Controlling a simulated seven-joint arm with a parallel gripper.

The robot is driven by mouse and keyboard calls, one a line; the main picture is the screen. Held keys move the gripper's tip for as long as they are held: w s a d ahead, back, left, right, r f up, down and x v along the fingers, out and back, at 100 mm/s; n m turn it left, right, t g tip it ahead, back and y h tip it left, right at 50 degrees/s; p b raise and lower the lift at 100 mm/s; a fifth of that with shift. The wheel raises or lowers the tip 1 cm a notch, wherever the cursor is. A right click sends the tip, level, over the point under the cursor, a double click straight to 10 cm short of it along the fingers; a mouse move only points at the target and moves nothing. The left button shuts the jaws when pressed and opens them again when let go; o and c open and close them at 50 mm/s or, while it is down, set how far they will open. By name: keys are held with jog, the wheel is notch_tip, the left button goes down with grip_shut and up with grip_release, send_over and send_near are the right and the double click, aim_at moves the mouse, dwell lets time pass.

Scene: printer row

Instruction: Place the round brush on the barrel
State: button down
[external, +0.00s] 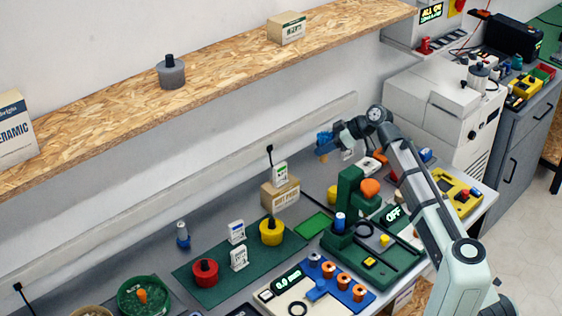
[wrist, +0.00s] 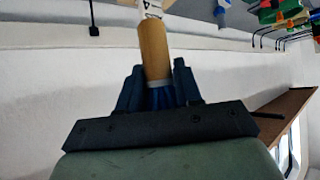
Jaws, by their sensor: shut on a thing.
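A pale ring shows by the fingers, and a whitish part with a dark mark at the far end. Bristles cannot be made out. No thing is clearly the barrel; a grey pot with a black top (external: 172,73) on the shelf and a pale cylinder (external: 478,76) on the right machine are barrel-shaped.
A green press (external: 349,190) with an orange knob stands close to my arm. Red (external: 205,274) and yellow (external: 272,233) pots stand on a green mat. A wooden shelf (external: 225,62) runs along the wall. A white machine (external: 440,115) stands at right.

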jog(key=w+d, duration=0.4)
jog(key=d, duration=0.1)
jog(key=shift+m+t, duration=0.4)
jog(key=shift+w+a+f, duration=0.1)
jog(key=shift+f, duration=7.4)
jog(key=shift+f, duration=0.1)
jog(key=c, duration=0.8)
grip_release()
jog(key=shift+o, duration=0.2)
jog(key=v, duration=1.2)
jog(key=shift+r, duration=0.2)
